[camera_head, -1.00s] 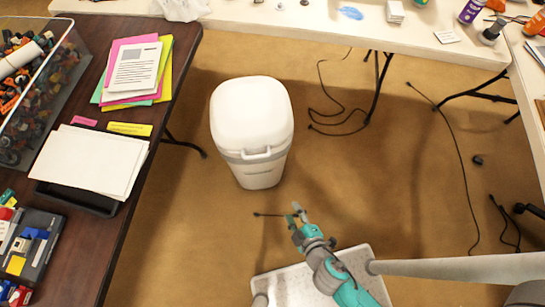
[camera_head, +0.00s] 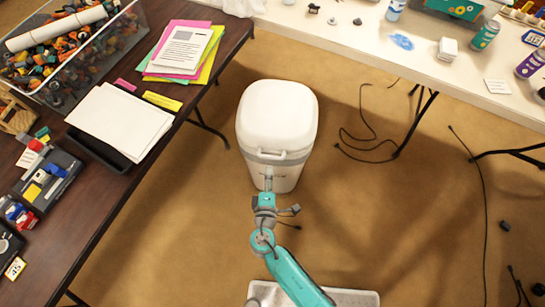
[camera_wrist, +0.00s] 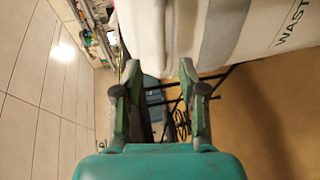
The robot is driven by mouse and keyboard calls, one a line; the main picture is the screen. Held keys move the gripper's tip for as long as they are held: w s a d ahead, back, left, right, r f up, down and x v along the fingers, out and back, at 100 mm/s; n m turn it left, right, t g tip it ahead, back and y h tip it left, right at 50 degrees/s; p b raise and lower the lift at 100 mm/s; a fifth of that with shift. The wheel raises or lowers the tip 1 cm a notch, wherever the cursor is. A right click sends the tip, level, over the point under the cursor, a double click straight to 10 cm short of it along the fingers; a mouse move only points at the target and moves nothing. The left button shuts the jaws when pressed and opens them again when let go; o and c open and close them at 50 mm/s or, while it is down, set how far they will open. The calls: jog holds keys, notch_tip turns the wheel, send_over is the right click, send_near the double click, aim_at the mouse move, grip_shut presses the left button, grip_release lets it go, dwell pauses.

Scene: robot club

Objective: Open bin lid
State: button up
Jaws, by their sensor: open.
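A white waste bin (camera_head: 276,125) with a rounded lid (camera_head: 277,112) stands on the brown floor, and the lid is shut. A grey band runs under the lid, with a white handle (camera_head: 284,155) at its front. The bin also shows in the wrist view (camera_wrist: 205,30), turned sideways, with the letters "WAST" on its side. My gripper (camera_head: 268,180) is at the near side of the bin, below the handle in the picture. In the wrist view its two fingers (camera_wrist: 159,90) are apart with nothing between them. Whether the fingertips touch the bin, I cannot tell.
A dark table (camera_head: 200,110) with papers, a tub of parts and tools stands at the left. A white table (camera_head: 345,55) with bottles runs along the back. Cables (camera_head: 360,135) and table legs lie right of the bin. Floor between the bin and the cables is clear.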

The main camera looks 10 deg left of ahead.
aim_at(271, 156)
jog(key=x, duration=0.8)
jog(key=shift+w, duration=0.15)
jog(key=shift+c, duration=0.2)
grip_shut()
